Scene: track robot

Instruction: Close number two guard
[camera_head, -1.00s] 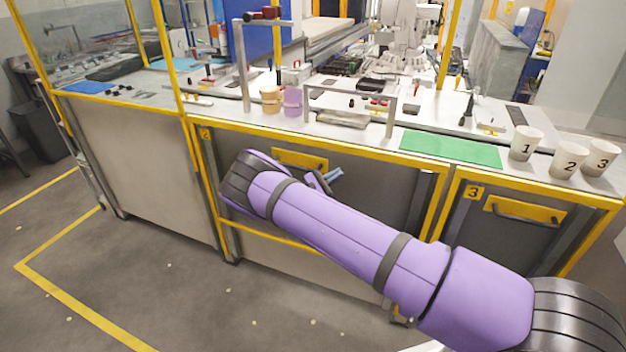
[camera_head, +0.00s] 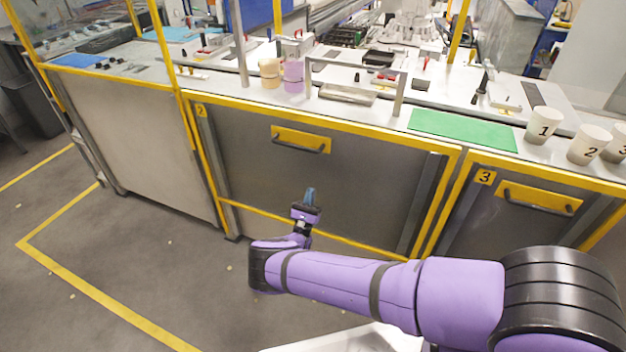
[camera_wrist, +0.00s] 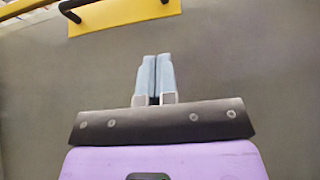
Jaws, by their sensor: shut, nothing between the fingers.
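The number two guard (camera_head: 345,170) is a grey panel in a yellow frame, with a "2" label (camera_head: 201,110) at its upper left. It stands upright and looks flush with the bench front; I cannot tell whether it is fully closed. Its black bar handle (camera_head: 300,146) sits on a yellow plate (camera_head: 318,139) near the top edge. In the wrist view the yellow plate (camera_wrist: 125,14) is at the upper left, above the fingertips. My gripper (camera_head: 310,193) is shut and empty in front of the panel, below the handle and apart from it. Its blue fingers (camera_wrist: 157,72) point at the panel.
The number three guard (camera_head: 500,220) with its own handle is at the right. Cups marked 1 (camera_head: 542,126) and 2 (camera_head: 588,146), another cup, and a green mat (camera_head: 462,130) are on the bench top. Open floor (camera_head: 130,260) lies at the left.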

